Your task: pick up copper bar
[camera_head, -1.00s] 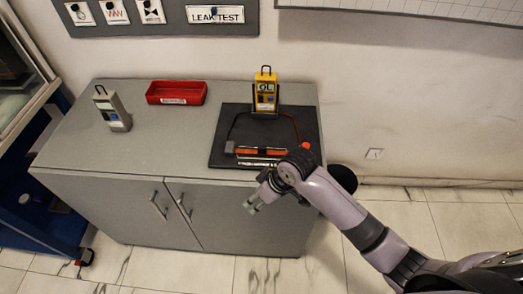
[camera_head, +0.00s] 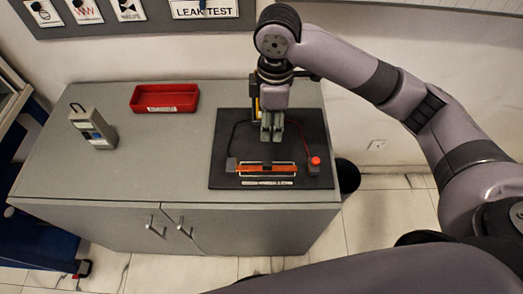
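The copper bar (camera_head: 266,169) is a long orange-brown strip lying across a fixture near the front of the black mat (camera_head: 318,150), on the grey cabinet top. My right gripper (camera_head: 272,140) points down over the mat, just behind the bar in the picture and apart from it. Its two fingers look close together with nothing visible between them, but I cannot tell whether they are open or shut. My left gripper is not in view.
A yellow meter (camera_head: 255,103) stands behind my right gripper, mostly hidden. A red button (camera_head: 315,161) is right of the bar. A red tray (camera_head: 165,97) and a grey meter (camera_head: 93,128) stand on the cabinet (camera_head: 150,160).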

